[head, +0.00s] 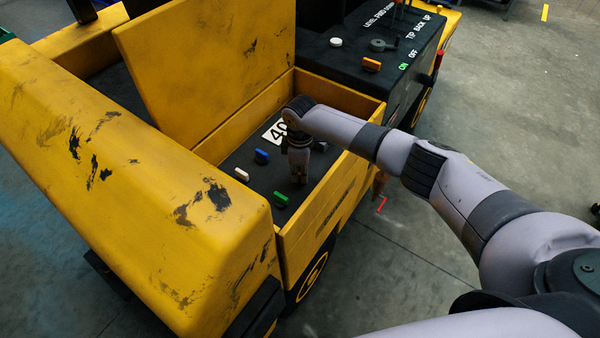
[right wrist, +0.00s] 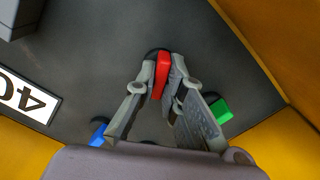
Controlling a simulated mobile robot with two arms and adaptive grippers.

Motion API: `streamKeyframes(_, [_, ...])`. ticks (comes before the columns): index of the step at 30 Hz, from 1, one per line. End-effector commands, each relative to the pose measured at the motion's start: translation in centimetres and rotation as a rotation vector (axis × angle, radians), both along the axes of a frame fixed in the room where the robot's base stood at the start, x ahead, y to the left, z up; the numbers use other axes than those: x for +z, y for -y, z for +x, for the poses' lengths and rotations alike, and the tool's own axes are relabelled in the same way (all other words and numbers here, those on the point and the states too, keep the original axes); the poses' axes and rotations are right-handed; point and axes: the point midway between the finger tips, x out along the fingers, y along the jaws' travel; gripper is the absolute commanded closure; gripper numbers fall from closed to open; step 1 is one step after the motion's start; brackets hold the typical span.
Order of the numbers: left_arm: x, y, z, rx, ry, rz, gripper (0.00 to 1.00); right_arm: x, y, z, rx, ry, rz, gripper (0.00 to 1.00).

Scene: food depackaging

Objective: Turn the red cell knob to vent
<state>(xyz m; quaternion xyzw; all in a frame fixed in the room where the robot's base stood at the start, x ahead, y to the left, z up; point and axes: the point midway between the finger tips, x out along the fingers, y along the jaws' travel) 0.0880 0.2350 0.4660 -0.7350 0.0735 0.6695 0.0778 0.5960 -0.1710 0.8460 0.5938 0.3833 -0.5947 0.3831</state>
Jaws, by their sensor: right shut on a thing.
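The red cell knob (right wrist: 161,75) stands on the dark panel in the right wrist view. My right gripper (right wrist: 164,88) is shut on it, with one finger on each side. In the head view my right gripper (head: 299,178) reaches down into the yellow compartment and hides the red knob. A dark round base shows partly around the knob in the wrist view. My left gripper is in neither view.
Blue (head: 261,156), white (head: 242,174) and green (head: 281,199) knobs sit close by on the same panel (head: 240,157). Yellow walls (head: 335,200) enclose it, and a raised yellow lid (head: 205,60) stands behind. A number plate (head: 274,131) lies near my right wrist.

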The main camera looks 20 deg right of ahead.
Motion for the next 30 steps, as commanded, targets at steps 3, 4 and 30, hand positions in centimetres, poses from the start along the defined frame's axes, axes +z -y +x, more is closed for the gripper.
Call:
streamKeyframes(3, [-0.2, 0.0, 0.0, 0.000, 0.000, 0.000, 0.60, 0.0, 0.0, 0.0, 0.109, 0.001, 0.001, 1.00])
streamKeyframes(4, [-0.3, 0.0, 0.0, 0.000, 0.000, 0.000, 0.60, 0.0, 0.0, 0.0, 0.137, 0.002, 0.002, 1.00])
streamKeyframes(30, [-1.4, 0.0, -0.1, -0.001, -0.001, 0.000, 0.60, 0.1, 0.0, 0.1, 0.917, 0.003, 0.001, 1.00])
